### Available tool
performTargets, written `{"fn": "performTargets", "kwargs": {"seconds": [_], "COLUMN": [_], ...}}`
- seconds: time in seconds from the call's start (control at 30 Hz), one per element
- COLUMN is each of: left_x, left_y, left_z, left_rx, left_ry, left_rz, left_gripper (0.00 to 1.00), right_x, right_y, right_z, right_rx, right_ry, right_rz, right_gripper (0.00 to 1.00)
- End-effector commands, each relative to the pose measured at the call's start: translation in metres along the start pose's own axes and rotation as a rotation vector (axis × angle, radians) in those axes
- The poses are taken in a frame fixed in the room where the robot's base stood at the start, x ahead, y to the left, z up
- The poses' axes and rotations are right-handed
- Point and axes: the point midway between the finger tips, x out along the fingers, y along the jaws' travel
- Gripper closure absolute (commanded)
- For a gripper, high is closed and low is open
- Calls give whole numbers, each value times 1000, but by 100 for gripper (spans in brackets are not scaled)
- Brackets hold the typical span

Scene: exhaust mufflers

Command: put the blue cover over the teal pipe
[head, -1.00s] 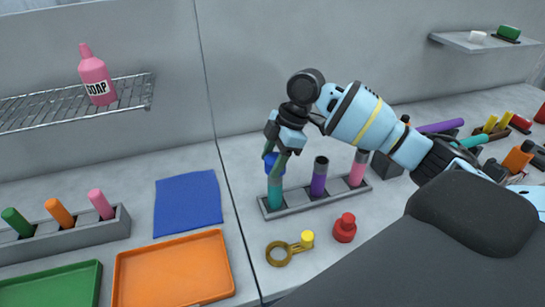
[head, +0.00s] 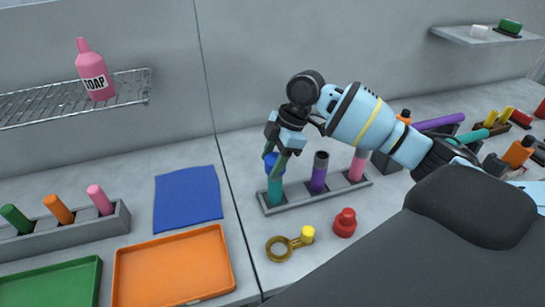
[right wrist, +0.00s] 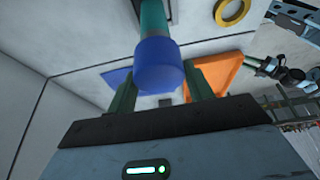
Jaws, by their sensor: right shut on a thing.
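The teal pipe (head: 275,190) stands upright in the left slot of the grey rack on the right-hand counter. The blue cover (head: 272,164) is at the pipe's top end, in line with it; how far it sits over the pipe is hidden. My right gripper (head: 278,158) points down from above and is shut on the cover. The right wrist view shows the cover (right wrist: 158,68) between the green fingers, with the teal pipe (right wrist: 152,18) running out beyond it. A small dark jointed shape at the right of that view looks like my left gripper (right wrist: 262,67); its jaws are unclear.
The grey rack (head: 301,200) also holds a purple pipe (head: 319,175) and a pink pipe (head: 358,166). A blue cloth (head: 188,198) and an orange tray (head: 172,268) lie left.

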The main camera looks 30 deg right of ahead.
Motion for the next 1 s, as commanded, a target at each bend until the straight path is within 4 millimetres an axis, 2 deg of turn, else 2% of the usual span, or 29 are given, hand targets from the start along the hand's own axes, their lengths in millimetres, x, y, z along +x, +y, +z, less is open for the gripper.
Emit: {"fn": "performTargets", "kwargs": {"seconds": [1.0], "left_x": [1], "left_y": [4], "left_z": [5], "left_rx": [-15], "left_ry": [-10], "left_rz": [1], "left_gripper": [64], "right_x": [17], "right_y": [0], "right_z": [7], "right_rx": [0], "right_ry": [0], "right_rz": [0], "right_gripper": [69]}}
